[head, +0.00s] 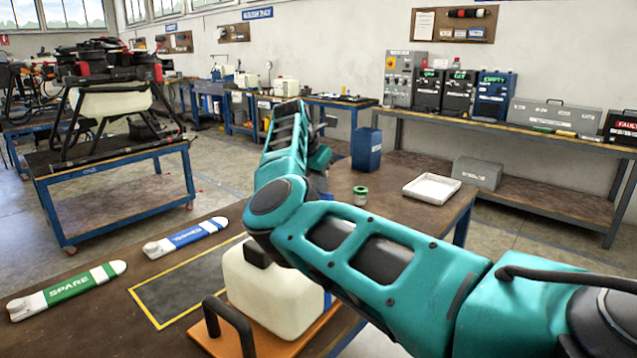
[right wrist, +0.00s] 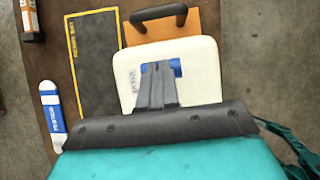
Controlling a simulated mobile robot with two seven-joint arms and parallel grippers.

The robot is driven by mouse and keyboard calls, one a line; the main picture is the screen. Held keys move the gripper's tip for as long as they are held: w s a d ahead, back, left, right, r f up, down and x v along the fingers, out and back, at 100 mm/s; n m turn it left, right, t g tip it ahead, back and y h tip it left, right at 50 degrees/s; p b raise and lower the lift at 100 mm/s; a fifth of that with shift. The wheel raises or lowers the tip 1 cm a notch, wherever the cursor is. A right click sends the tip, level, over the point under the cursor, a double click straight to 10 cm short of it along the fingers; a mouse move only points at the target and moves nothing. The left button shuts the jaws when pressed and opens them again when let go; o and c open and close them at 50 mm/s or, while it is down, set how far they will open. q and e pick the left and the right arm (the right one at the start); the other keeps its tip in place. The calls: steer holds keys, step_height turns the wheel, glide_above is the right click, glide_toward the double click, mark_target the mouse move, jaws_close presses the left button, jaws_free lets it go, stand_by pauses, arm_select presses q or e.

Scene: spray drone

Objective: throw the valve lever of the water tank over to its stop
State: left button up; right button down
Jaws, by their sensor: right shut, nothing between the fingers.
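The water tank (head: 268,295) is a white block on an orange base plate, at the bottom middle of the head view behind my right arm. In the right wrist view the tank (right wrist: 205,65) lies below my right gripper (right wrist: 157,68). The gripper is shut and empty, its fingers over the tank's top. A blue part (right wrist: 177,67), perhaps the valve lever, shows at the fingertips and is partly covered by them. I cannot tell whether they touch. A small label is beside the fingers. In the head view my right arm hides the fingers. My left gripper is not in view.
A dark handle (head: 230,322) stands up from the base plate. A yellow-edged mat (head: 180,285) lies left of the tank. A green-marked arm (head: 68,290) and a blue-marked arm (head: 186,237) lie farther left. A blue bin (head: 366,150) and white tray (head: 432,188) are behind my arm.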

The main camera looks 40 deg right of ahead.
steer(key=shift+s+d, duration=0.1)
steer(key=shift+d, duration=0.35)
steer(key=shift+f, duration=0.3)
steer(key=shift+r, duration=0.1)
